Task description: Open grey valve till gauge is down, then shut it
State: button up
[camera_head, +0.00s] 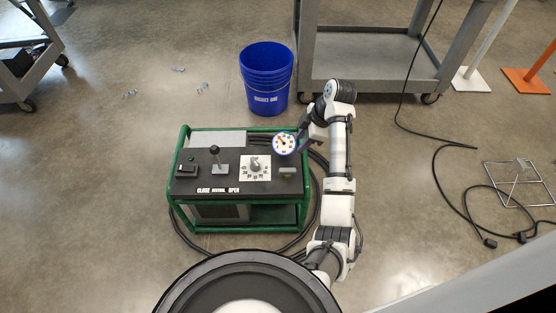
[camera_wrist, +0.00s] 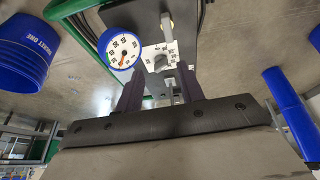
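The gauge (camera_head: 284,143) has a blue rim and white face and stands at the back right of the green-framed cart (camera_head: 183,190). It also shows in the wrist view (camera_wrist: 121,48), where its orange needle is visible but the exact reading is too small to tell. A grey knob (camera_head: 255,164), likely the grey valve, sits on a white numbered plate on the cart's black top. The knob appears beyond the fingers in the wrist view (camera_wrist: 161,62). My gripper (camera_wrist: 160,88) is open, with nothing between its fingers, close beside the gauge and apart from the knob.
A black-knobbed lever (camera_head: 215,160) stands on the cart, left of the knob, above a CLOSE/NEUTRAL/OPEN label (camera_head: 218,190). A small block (camera_head: 287,172) lies right of the knob. A blue bucket (camera_head: 266,78) stands behind the cart. Black hoses (camera_head: 318,190) loop around the cart's right side.

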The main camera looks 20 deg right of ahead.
jog(key=s+d, duration=0.1)
jog(key=b, duration=0.6)
send_near(288, 169)
jog(key=shift+g, duration=0.3)
jog(key=x, duration=0.7)
jog(key=shift+w+r, duration=0.1)
jog(key=shift+x, duration=0.85)
jog(key=shift+p, duration=0.3)
grip_shut()
